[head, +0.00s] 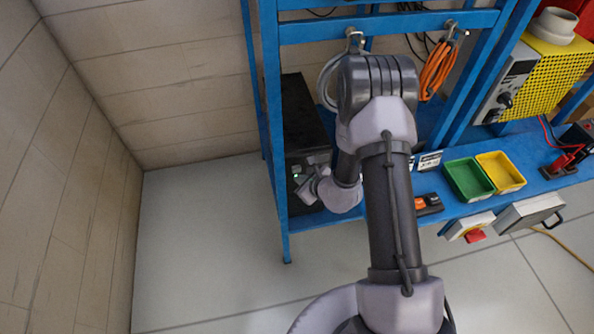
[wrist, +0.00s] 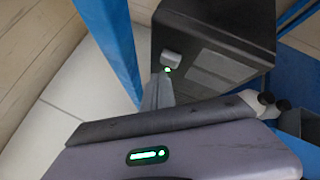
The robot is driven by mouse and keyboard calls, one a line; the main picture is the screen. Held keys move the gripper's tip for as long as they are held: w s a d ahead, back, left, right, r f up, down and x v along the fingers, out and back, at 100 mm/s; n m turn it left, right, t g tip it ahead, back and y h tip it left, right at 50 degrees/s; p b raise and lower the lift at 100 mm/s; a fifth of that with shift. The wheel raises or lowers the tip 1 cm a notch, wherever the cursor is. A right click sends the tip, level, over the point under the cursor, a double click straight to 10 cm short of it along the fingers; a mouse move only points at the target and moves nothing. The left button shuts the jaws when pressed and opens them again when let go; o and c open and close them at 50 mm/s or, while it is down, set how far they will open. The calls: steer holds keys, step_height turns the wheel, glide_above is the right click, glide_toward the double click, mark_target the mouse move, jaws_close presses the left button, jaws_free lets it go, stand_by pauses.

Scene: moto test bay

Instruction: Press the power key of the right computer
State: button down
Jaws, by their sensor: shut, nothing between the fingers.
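A black computer (head: 304,120) stands on the rack's shelf at the left end; I cannot tell from these views whether it is the right one of several. Its dark front also shows in the wrist view (wrist: 225,48). A small grey key (wrist: 172,58) sits on that front, with a small light just below it. My gripper (head: 303,186) is shut and empty, low in front of the computer. In the wrist view its narrow fingers (wrist: 162,82) point up at the key and end just below it. I cannot tell whether they touch. My arm hides the shelf to the right.
Blue rack posts (head: 273,130) frame the computer; one stands close left of my fingers in the wrist view. Coiled cables, including an orange one (head: 437,68), hang above. A green bin (head: 468,180) and a yellow bin (head: 500,172) sit right. Floor at left is clear.

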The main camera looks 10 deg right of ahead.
steer(key=shift+w, duration=0.1)
steer(key=shift+w, duration=0.35)
steer(key=shift+w, duration=0.5)
stand_by(0.7)
steer(key=shift+s, duration=0.95)
steer(key=s+b, duration=0.1)
steer(key=s, duration=0.4)
steer(key=shift+b, duration=0.3)
stand_by(0.5)
